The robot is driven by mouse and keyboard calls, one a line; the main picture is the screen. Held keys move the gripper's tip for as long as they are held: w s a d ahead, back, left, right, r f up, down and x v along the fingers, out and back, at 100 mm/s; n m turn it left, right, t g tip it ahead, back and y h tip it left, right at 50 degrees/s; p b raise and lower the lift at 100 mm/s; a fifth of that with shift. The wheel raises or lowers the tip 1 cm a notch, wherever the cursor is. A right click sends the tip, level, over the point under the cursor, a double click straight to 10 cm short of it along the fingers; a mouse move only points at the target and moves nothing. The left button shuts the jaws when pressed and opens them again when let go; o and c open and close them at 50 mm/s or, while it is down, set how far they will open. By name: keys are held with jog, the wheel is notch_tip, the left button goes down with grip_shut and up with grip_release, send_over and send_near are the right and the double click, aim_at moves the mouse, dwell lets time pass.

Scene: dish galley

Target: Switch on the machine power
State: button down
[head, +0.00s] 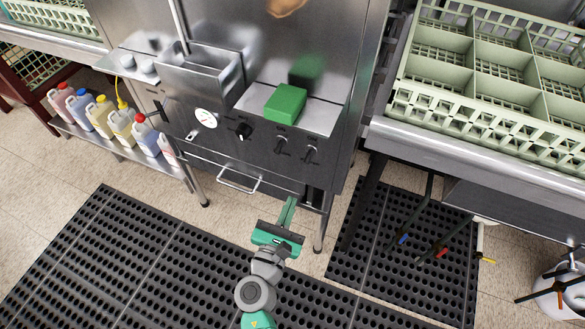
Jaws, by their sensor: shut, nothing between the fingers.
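The steel machine has a dark control panel (225,137) on its front. It carries a round white gauge (206,118), a black rotary knob (244,131) and two small toggle-like switches, one on the left (281,145) and one on the right (310,155). The small labels above them are too small to read, so I cannot tell which control is the power or how it is set. My gripper (291,201) is green, shut and empty. It appears in front of the machine's lower part, below the switches in the picture and apart from them.
A green block (286,103) sits on the machine's ledge. A bar handle (238,180) sticks out below the panel. Coloured bottles (101,114) stand on a low shelf at left. Pale green dish racks (436,113) rest on the right counter. Black mats (130,255) cover the floor.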

aim_at(309, 156)
jog(key=shift+w+d, duration=0.1)
jog(key=shift+d, duration=0.05)
jog(key=b+x, duration=0.3)
jog(key=x, duration=0.7)
jog(key=shift+r, duration=0.2)
